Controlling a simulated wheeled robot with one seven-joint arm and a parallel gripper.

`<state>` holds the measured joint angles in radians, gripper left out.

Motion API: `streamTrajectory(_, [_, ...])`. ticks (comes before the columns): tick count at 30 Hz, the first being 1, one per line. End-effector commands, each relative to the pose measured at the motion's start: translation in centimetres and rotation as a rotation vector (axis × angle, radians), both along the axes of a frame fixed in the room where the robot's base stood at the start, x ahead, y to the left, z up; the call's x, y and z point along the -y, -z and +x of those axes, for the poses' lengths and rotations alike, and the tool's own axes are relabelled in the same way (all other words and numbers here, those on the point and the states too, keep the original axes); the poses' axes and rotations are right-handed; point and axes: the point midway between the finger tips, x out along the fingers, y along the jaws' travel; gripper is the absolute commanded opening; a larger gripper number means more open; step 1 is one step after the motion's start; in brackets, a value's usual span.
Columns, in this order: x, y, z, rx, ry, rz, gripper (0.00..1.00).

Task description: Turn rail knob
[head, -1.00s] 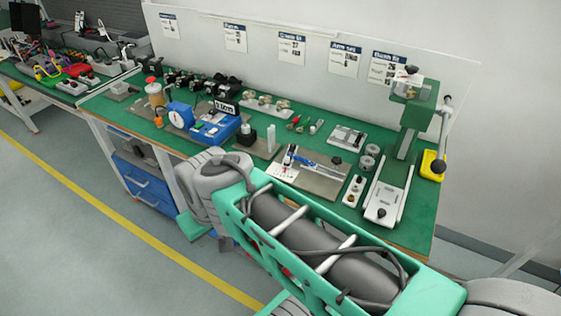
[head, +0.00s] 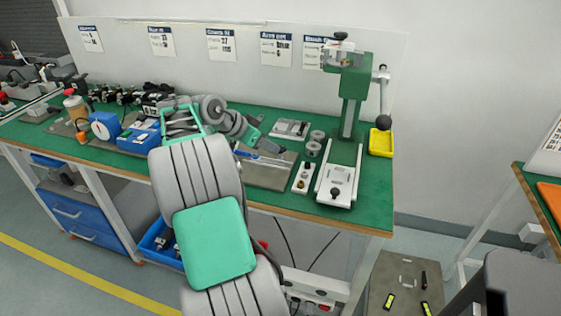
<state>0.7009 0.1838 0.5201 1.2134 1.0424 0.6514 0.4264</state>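A blue rail (head: 262,158) lies on a grey plate (head: 268,180) on the green bench. A small dark part at its right end may be its knob, but it is too small to be sure. My arm reaches over the bench from the front, and my gripper (head: 252,132) is just above and behind the left part of the rail. My wrist hides part of the plate and what lies on it. I cannot make out the fingers, nor whether they touch anything.
Right of the rail are a pale block with knobs (head: 303,177), round grey parts (head: 313,149) and a green press (head: 352,90) with a ball-ended lever. Left are a blue box (head: 138,136) and a round dial (head: 103,126). A second table (head: 535,195) stands at far right.

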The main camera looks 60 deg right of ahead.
Motion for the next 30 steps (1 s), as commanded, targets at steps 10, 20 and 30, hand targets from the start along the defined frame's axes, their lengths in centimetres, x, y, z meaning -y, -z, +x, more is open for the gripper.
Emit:
streamTrajectory(10, [3.8,4.1,-2.0,-0.001,0.003,0.002,0.38])
streamTrajectory(20, [4.7,5.1,-2.3,0.002,-0.001,0.000,0.38])
streamTrajectory(30, [4.7,5.0,-2.3,0.001,-0.002,0.001,0.15])
